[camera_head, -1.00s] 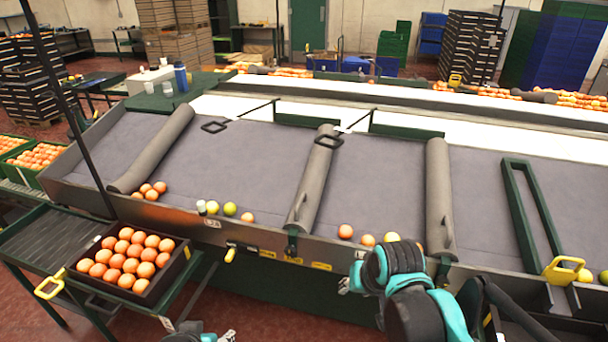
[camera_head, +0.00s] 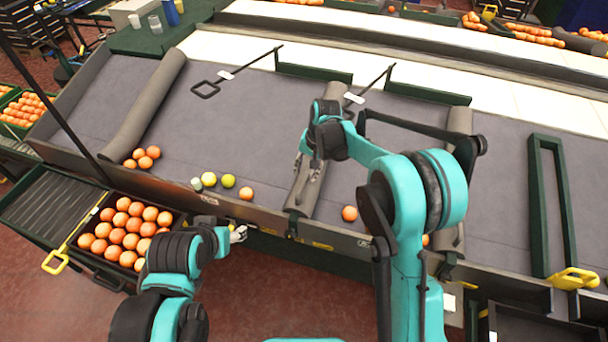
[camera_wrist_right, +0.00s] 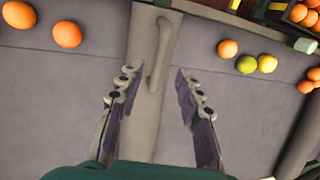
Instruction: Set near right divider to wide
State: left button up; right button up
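The middle grey padded divider (camera_head: 304,193) lies across the sloping grey table, running from the front rail toward the white belt. It carries a bar handle, which shows clearly in the right wrist view (camera_wrist_right: 163,52). My right gripper (camera_head: 309,160) is above this divider. In the right wrist view its fingers (camera_wrist_right: 155,98) are spread on either side of the divider, with nothing between them but the divider below; the handle lies just ahead of the fingertips. My left gripper (camera_head: 238,234) is low at the front rail, its fingers too small to read. Another grey divider (camera_head: 458,150) is partly hidden behind my right arm.
A third divider (camera_head: 145,110) lies at the left. Loose oranges (camera_head: 246,193) and yellow-green fruit (camera_head: 228,181) rest near the front rail (camera_head: 270,212). A crate of oranges (camera_head: 165,210) stands at the front left. A green frame (camera_head: 540,200) lies at the right.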

aim_at(302, 184)
jog(key=f, duration=0.3)
jog(key=a+f+b, duration=0.1)
jog(key=f, duration=0.1)
jog(key=shift+w+f, duration=0.2)
jog(key=shift+f, duration=0.15)
grip_shut()
